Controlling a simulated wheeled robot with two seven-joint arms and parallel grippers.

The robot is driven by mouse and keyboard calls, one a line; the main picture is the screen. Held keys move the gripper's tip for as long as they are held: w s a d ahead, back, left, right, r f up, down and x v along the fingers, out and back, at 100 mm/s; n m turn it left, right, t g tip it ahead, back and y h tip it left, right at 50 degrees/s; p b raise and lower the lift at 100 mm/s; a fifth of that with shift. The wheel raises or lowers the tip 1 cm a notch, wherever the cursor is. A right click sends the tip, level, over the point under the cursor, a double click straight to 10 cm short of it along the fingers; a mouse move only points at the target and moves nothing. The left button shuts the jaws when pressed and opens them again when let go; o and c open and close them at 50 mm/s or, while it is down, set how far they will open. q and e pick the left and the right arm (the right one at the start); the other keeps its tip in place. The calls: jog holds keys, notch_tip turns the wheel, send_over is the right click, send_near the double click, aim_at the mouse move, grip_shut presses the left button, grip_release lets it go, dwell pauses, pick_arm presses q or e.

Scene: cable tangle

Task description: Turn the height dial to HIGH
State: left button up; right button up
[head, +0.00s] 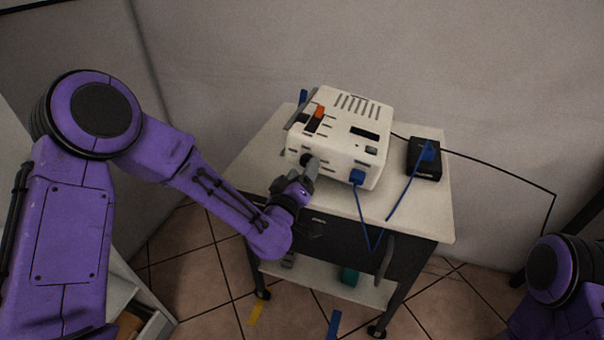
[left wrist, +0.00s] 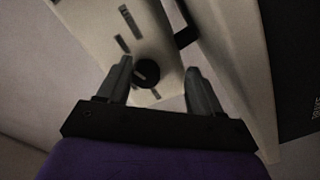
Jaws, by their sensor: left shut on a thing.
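The white device (head: 340,135) stands on the cart top, and its front shows a round dark dial (head: 307,159). I take this to be the height dial; its marks are too small to read. My left gripper (head: 312,168) is at the device's front and shut on the dial. In the left wrist view the black dial (left wrist: 146,73) lies between the two grey fingers of the left gripper (left wrist: 161,84), close to the left finger. The fingers partly cover the dial in the head view. My right gripper is out of view.
A blue plug (head: 357,176) sits in the device's front, with a blue cable hanging over the cart edge. A black box (head: 424,159) with a blue plug stands right of the device. A black cable runs along the wall. The cart top (head: 425,210) is clear at front right.

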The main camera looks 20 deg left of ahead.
pick_arm(q)
jog(key=shift+a, duration=0.1)
jog(key=s, duration=1)
jog(key=shift+s+b, duration=0.25)
jog(key=shift+b, duration=0.05)
jog(key=shift+a, duration=0.1)
jog(key=s+a+f+g+y+p, duration=0.1)
jog(key=s+a+f+g, duration=0.15)
jog(key=f, duration=0.35)
jog(key=s+a+f+m+g+p, duration=0.1)
jog(key=s+a+f+g, duration=0.1)
jog(key=s+f+g, duration=0.3)
jog(key=s+a+f+g+y+p, duration=0.1)
jog(key=a+f+g, duration=0.15)
jog(key=f, duration=0.55)
jog(key=s+a+f+g+y+p, duration=0.1)
jog(key=s+a+f+g, duration=0.1)
jog(key=s, duration=0.7)
jog(key=s+a+f+g+y+p, duration=0.1)
jog(key=s+a+f+g, duration=0.1)
jog(key=s+a+f, duration=0.2)
jog(key=s+f, duration=0.2)
jog(key=s, duration=0.2)
jog(key=shift+s+f+m+g, duration=0.2)
jog(key=shift+s+m+g, duration=0.1)
jog(key=shift+s+g, duration=0.1)
